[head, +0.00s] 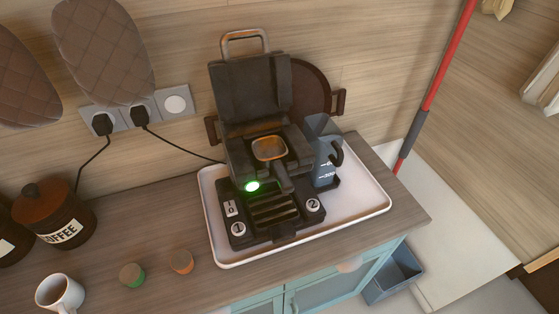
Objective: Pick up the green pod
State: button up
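The green pod (132,275) is a small round piece with a brownish top and a green side. It stands on the wooden counter (150,224) in the lower left of the head view. An orange pod (181,261) stands just to its right, with a small gap between them. My gripper is not in the head view, so its place and state do not show.
A white mug (59,293) stands left of the green pod. A coffee jar (53,214) is behind it. A dark coffee machine (265,140) with a lit green light sits on a white tray (345,211). Bare counter lies behind the pods.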

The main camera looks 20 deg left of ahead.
aim_at(132, 275)
jog(key=u, duration=1.45)
